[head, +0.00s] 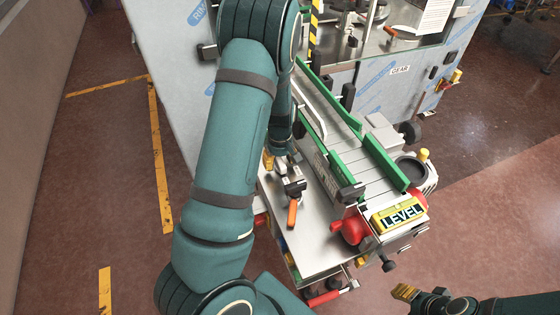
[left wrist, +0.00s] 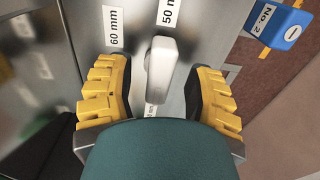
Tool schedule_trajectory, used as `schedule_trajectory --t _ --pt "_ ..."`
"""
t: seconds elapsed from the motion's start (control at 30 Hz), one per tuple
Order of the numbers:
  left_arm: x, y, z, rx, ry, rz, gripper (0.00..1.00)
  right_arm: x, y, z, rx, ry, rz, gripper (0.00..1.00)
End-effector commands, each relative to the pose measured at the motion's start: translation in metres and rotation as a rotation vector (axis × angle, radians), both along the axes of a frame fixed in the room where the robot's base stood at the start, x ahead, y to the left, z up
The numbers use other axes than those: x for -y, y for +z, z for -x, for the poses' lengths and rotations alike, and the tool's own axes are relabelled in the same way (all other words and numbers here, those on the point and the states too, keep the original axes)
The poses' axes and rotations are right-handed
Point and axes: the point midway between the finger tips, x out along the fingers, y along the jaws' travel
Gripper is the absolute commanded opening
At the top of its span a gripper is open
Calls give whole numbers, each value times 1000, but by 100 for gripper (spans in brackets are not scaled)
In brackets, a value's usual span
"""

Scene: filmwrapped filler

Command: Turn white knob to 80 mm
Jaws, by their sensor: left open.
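The white knob (left wrist: 161,66) shows in the left wrist view as a pale, elongated handle on a grey metal panel. A "60 mm" label (left wrist: 113,29) is up and left of it, and a "50 mm" label (left wrist: 170,11) is just above it. A third label (left wrist: 151,110) below is mostly hidden. My left gripper (left wrist: 160,74) is open, one yellow finger on each side of the knob, with gaps visible. In the head view, my left gripper (head: 268,160) is largely hidden behind my arm, and the knob is not visible. My right gripper (head: 408,292) is at the bottom, away from the machine.
A blue "No. 2" block (left wrist: 279,23) is right of the knob. Floor at right is clear.

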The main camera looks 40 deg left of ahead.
Motion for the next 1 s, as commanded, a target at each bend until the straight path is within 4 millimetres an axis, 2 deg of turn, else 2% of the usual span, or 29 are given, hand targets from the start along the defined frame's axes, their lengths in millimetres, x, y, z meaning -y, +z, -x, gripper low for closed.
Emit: schedule_trajectory --t 0.17,0.4,0.6,0.8,1.0 --pt "0 19 -1 5 0 -1 53 0 0 0 0 0 0 47" --pt "1 68 -1 6 -2 0 53 0 0 0 0 0 0 47" --pt "1 102 -1 4 -2 0 53 0 0 0 0 0 0 47" --pt "0 117 0 1 -1 0 53 0 0 0 0 0 0 47" --pt "0 119 0 -1 0 0 53 0 0 0 0 0 0 47"
